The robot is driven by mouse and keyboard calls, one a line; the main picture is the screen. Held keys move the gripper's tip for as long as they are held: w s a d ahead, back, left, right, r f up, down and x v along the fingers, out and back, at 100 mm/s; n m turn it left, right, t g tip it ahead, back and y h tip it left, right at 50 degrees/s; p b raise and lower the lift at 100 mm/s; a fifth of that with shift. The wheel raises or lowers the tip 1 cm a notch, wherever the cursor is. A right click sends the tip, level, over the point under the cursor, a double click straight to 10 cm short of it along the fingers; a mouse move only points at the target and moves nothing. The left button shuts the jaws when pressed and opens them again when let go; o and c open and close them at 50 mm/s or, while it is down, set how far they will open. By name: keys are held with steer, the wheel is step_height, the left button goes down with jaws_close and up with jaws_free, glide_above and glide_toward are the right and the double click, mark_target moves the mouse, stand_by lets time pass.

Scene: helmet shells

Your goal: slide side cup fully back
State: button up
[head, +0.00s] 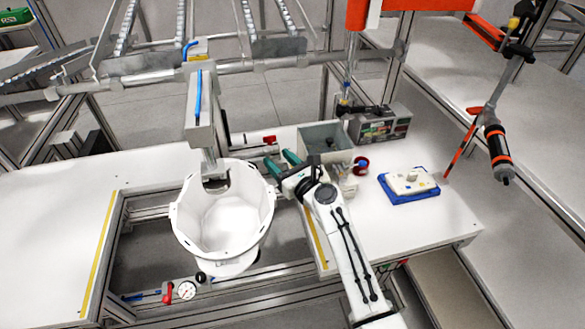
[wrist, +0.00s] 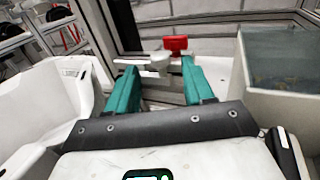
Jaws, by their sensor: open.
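The white helmet shell (head: 222,215) sits open side up in the frame, below a grey overhead column. My gripper (head: 280,161) is to the right of its upper rim. Its two teal fingers also show in the wrist view (wrist: 158,75), spread apart with nothing clasped. Beyond the fingertips, a white flat-topped piece (wrist: 147,60), which looks like the side cup, stands on a metal slide with a red knob (wrist: 175,44) behind it. The red knob also shows in the head view (head: 270,139). I cannot tell whether a finger touches the white piece.
A grey bin (head: 325,137) stands close to the right of my gripper. Right of it are a grey device (head: 383,125) and a blue tray (head: 410,190) with a white block. A gauge (head: 186,290) and red handle (head: 168,293) sit below the shell. The left table is clear.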

steer(key=p+v, duration=0.1)
steer(key=v, duration=0.5)
steer(key=shift+s+d, duration=0.15)
steer(key=shift+s, duration=0.05)
